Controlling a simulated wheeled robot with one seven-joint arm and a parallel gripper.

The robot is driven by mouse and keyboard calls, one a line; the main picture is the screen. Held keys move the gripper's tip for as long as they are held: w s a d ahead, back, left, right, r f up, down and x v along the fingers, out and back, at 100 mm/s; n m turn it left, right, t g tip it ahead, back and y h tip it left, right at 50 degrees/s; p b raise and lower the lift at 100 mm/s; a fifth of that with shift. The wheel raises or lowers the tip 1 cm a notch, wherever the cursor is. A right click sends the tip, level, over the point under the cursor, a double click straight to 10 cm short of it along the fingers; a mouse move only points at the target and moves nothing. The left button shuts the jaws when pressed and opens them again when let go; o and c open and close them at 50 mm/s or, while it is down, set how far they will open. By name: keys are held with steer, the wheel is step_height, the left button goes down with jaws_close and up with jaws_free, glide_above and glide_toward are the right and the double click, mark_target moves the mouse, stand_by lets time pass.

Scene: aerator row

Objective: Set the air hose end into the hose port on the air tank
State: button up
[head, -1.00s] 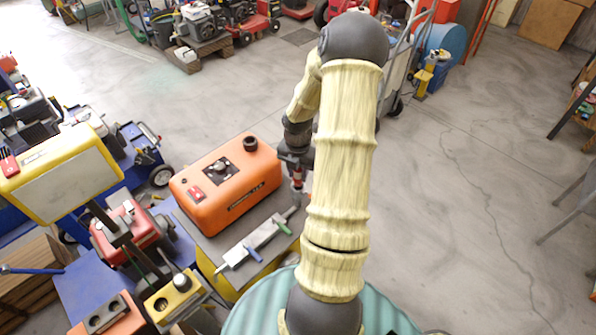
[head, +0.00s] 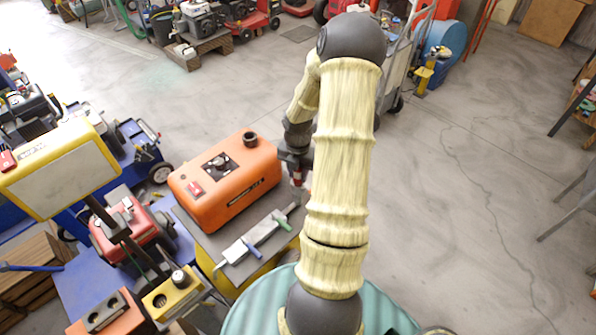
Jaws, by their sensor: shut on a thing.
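The orange tank (head: 245,197) stands on a grey-topped stand left of my arm. A dark round collar (head: 250,140) rises from its top at the far right. A black square plate with a round fitting (head: 217,165) sits mid-top. I cannot tell which of these is the hose port. My gripper (head: 298,180) points down just right of the tank, apart from the collar and partly hidden by my arm. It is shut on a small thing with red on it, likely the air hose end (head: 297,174). The hose itself is not clear.
A grey bar with blue and green clamps (head: 255,240) lies on the stand in front of the tank. A yellow-framed panel (head: 65,172) and a red machine (head: 125,222) stand at the left. The floor to the right is open.

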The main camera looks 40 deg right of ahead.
steer(key=shift+f+b, duration=0.35)
steer(key=shift+f, duration=0.35)
steer(key=o, duration=1.1)
step_height(320, 180, up, 17)
steer(key=shift+r+b, duration=0.2)
steer(key=shift+b, duration=0.45)
steer(key=shift+a, duration=0.1)
